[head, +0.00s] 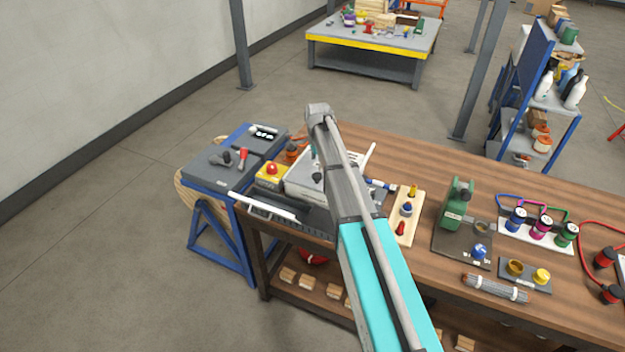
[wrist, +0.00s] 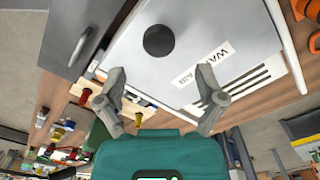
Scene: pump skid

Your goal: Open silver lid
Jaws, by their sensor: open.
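The silver lid (wrist: 215,30) is a pale grey flat panel that fills the upper part of the wrist view. It has a round black knob (wrist: 158,40), a printed label and dark slots along one edge. In the head view the pale unit (head: 303,178) is at the left end of the wooden bench, partly hidden behind my arm. My gripper (wrist: 161,80) is open and empty, its two fingers apart on either side of the panel's lower edge in the wrist view. I cannot tell whether they touch it. In the head view my arm mostly hides the gripper.
A yellow box with a red button (head: 271,174) stands left of the unit. A board with coloured knobs (head: 406,215) and a green pump-like fixture (head: 457,205) stand to its right. A blue-legged stand (head: 222,170) is at the bench's left end. Floor in front is clear.

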